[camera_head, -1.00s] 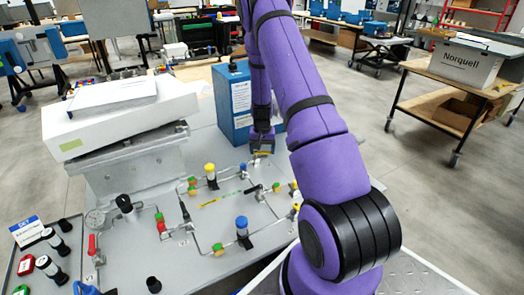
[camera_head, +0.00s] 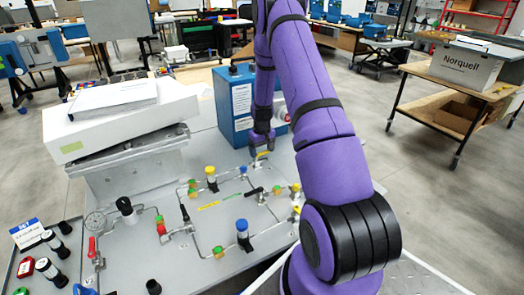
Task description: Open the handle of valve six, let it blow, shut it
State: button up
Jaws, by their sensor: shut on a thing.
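The tubing panel (camera_head: 215,262) carries thin metal pipes, gauges and several small valves. My gripper (camera_head: 260,154) points down at the panel's far right part, in front of the blue box. It is shut on a small valve handle there, mostly hidden by the fingers; a bit of yellow shows beside them. No valve number is readable, so I cannot tell from the picture that this is valve six, or how far its handle is turned. Other handles show: a black one (camera_head: 254,192) nearer, and a red one (camera_head: 92,247) at the left.
A blue box (camera_head: 232,105) stands just behind my gripper. Yellow-capped (camera_head: 211,178) and blue-capped (camera_head: 243,235) fittings stand up from the panel. A white instrument (camera_head: 120,115) sits on a metal bracket at the left. A tray with black-capped parts (camera_head: 50,268) lies front left.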

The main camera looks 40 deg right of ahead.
dwell(0.3)
jog(key=o, duration=0.9)
jog(key=shift+c, duration=0.2)
notch_tip(320, 180, up, 11)
jog(key=shift+f, duration=0.1)
